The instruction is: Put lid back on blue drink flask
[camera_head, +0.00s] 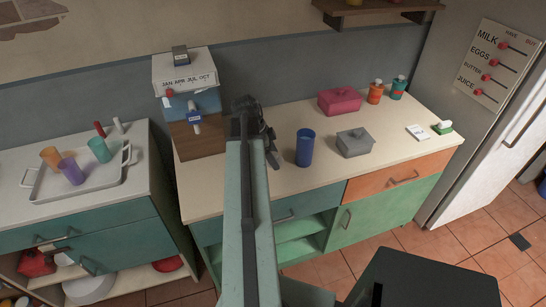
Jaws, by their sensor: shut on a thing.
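The blue drink flask (305,147) stands upright on the pale counter, just right of my arm. Its top shows no lid and looks open. My gripper (268,142) is over the counter, to the left of the flask and apart from it. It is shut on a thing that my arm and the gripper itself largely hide. I take this to be the lid, as no loose flask lid shows on the counter, but its shape and colour cannot be made out.
A grey lidded box (354,143) stands right of the flask. A pink box (339,101) and orange (375,92) and teal (398,87) bottles stand behind. A white tray (45,185) with several cups is on the left counter.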

